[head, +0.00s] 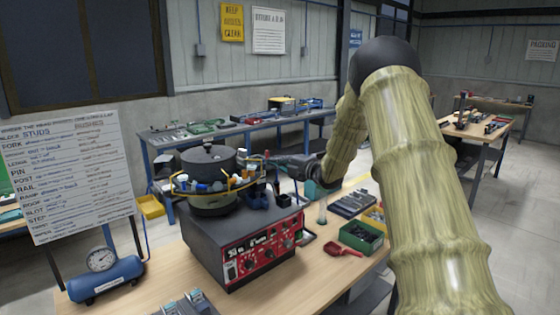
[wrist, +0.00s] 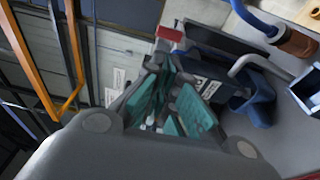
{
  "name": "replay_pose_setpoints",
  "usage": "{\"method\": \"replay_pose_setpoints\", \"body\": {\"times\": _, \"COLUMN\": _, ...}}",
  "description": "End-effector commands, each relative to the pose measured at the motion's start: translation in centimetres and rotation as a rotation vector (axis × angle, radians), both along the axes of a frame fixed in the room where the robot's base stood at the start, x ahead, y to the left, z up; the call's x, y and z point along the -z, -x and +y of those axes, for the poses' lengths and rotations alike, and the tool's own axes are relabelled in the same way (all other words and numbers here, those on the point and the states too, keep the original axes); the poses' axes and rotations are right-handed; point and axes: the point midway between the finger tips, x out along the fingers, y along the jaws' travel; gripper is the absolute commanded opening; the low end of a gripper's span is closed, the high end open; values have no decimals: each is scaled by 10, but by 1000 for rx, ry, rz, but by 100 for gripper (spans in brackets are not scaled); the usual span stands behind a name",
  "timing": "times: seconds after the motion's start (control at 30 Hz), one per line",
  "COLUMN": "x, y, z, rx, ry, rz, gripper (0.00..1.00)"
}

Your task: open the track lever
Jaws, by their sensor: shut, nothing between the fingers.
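The bowl feeder (head: 208,203) stands on a grey control box with a red front panel, in the middle of the head view. My gripper (head: 270,161) reaches in from the right, just beside the bowl's right rim. In the wrist view my gripper (wrist: 163,62) is shut, with its teal pads drawn together and nothing held. A red-ended part (wrist: 170,34), perhaps the track lever's handle, shows just beyond the fingertips; I cannot tell whether they touch. The lever is not clear in the head view, where my gripper and the track parts overlap.
An orange rail (wrist: 28,62) runs along the left of the wrist view. A blue chute (wrist: 256,98) is close on the right; it also shows below my gripper in the head view (head: 258,198). A green bin (head: 361,237) and a red scoop (head: 342,249) lie on the bench to the right.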

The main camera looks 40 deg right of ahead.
Motion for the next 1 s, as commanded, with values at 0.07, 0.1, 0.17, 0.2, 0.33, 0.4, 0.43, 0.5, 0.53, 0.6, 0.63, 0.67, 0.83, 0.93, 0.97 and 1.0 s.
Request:
{"method": "replay_pose_setpoints", "body": {"times": 0.07, "x": -3, "y": -13, "z": 3, "rx": 0, "ry": 0, "rz": 1, "gripper": 0}}
{"method": "replay_pose_setpoints", "body": {"times": 0.1, "x": -3, "y": -19, "z": 5, "rx": -1, "ry": 0, "rz": 0, "gripper": 0}}
{"method": "replay_pose_setpoints", "body": {"times": 0.17, "x": -3, "y": -28, "z": 7, "rx": 0, "ry": 0, "rz": 0, "gripper": 0}}
{"method": "replay_pose_setpoints", "body": {"times": 0.2, "x": -2, "y": -32, "z": 8, "rx": 1, "ry": 0, "rz": 1, "gripper": 0}}
{"method": "replay_pose_setpoints", "body": {"times": 0.33, "x": -2, "y": -46, "z": 11, "rx": 1, "ry": 0, "rz": 0, "gripper": 0}}
{"method": "replay_pose_setpoints", "body": {"times": 0.4, "x": -2, "y": -51, "z": 13, "rx": 1, "ry": 0, "rz": 0, "gripper": 0}}
{"method": "replay_pose_setpoints", "body": {"times": 0.43, "x": -2, "y": -53, "z": 13, "rx": 1, "ry": 0, "rz": -1, "gripper": 0}}
{"method": "replay_pose_setpoints", "body": {"times": 0.5, "x": -2, "y": -56, "z": 14, "rx": 0, "ry": 0, "rz": -1, "gripper": 0}}
{"method": "replay_pose_setpoints", "body": {"times": 0.53, "x": -1, "y": -57, "z": 15, "rx": 1, "ry": 0, "rz": -1, "gripper": 0}}
{"method": "replay_pose_setpoints", "body": {"times": 0.6, "x": -1, "y": -58, "z": 15, "rx": 1, "ry": 0, "rz": 0, "gripper": 0}}
{"method": "replay_pose_setpoints", "body": {"times": 0.63, "x": -1, "y": -58, "z": 15, "rx": 1, "ry": 0, "rz": 0, "gripper": 0}}
{"method": "replay_pose_setpoints", "body": {"times": 0.67, "x": 0, "y": -58, "z": 15, "rx": 1, "ry": 0, "rz": 0, "gripper": 0}}
{"method": "replay_pose_setpoints", "body": {"times": 0.83, "x": 0, "y": -58, "z": 15, "rx": 1, "ry": 0, "rz": 0, "gripper": 0}}
{"method": "replay_pose_setpoints", "body": {"times": 0.93, "x": 0, "y": -58, "z": 15, "rx": 0, "ry": 0, "rz": 0, "gripper": 0}}
{"method": "replay_pose_setpoints", "body": {"times": 0.97, "x": 0, "y": -59, "z": 15, "rx": -1, "ry": 0, "rz": 0, "gripper": 0}}
{"method": "replay_pose_setpoints", "body": {"times": 1.0, "x": 0, "y": -59, "z": 16, "rx": -4, "ry": 0, "rz": -1, "gripper": 0}}
